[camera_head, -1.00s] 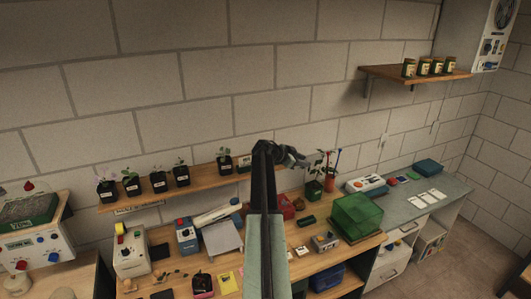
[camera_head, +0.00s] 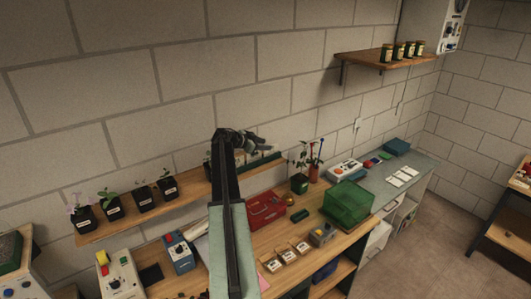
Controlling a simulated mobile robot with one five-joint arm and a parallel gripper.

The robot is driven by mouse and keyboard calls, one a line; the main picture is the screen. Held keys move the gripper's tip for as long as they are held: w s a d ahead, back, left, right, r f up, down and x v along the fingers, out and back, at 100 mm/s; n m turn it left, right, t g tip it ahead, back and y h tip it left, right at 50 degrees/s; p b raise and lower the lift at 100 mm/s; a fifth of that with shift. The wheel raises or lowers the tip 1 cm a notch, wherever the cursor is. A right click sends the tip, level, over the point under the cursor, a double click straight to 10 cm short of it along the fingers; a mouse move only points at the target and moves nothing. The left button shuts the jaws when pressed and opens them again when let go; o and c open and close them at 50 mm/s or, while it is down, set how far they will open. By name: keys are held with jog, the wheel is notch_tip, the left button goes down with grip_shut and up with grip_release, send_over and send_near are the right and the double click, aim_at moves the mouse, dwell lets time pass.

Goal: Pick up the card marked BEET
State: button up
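Several white cards (camera_head: 403,176) lie flat on the grey counter at the right. Small brown pieces with pale faces (camera_head: 287,256) lie in a row on the wooden bench; I cannot tell whether they are cards. No lettering is readable, so I cannot tell which one is marked BEET. My gripper (camera_head: 262,146) is at the end of my raised arm, in front of the wall above the plant shelf. It is apart from the cards, small and dark, and its fingers are not clear enough to tell open from shut.
Potted seedlings (camera_head: 144,200) line a shelf. Jars (camera_head: 399,50) stand on a high shelf. Open floor (camera_head: 425,265) is at the lower right.

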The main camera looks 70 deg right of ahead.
aim_at(271, 151)
jog(key=shift+d+f+b, duration=0.35)
jog(key=shift+d+f, duration=0.3)
jog(key=shift+d, duration=0.15)
jog(key=b+x, duration=0.2)
jog(key=x, duration=0.3)
jog(key=shift+w+f, duration=0.1)
jog(key=shift+w, duration=0.05)
grip_shut()
